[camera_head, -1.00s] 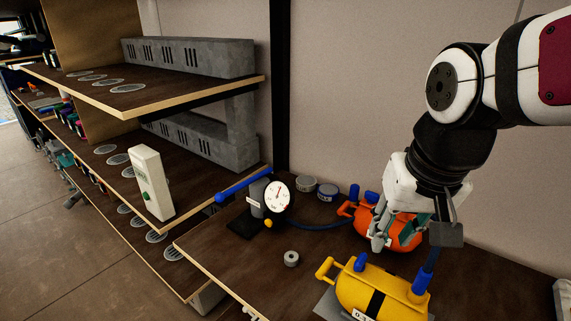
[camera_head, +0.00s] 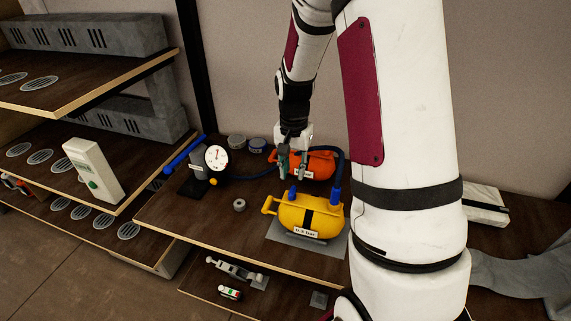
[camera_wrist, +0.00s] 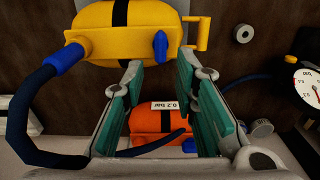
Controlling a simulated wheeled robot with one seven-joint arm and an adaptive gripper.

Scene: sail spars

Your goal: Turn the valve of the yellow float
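The yellow float (camera_head: 318,222) lies on a grey sheet on the dark bench, with a labelled front. A blue valve (camera_head: 293,193) stands on its top left, and a hose fitting is at its right end. In the wrist view the yellow float (camera_wrist: 115,42) is at the top, with its blue valve (camera_wrist: 160,44) just beyond my fingertips. My gripper (camera_head: 291,163) is just behind the yellow float, over the orange float. The wrist view shows its fingers (camera_wrist: 159,72) apart with nothing gripped between them.
An orange float (camera_head: 320,164) lies behind the yellow one, and a dark blue hose runs on the right. A pressure gauge (camera_head: 216,157) with a blue-handled pump (camera_head: 184,155) and a grey ring (camera_head: 239,205) are to the left. Shelves stand further left.

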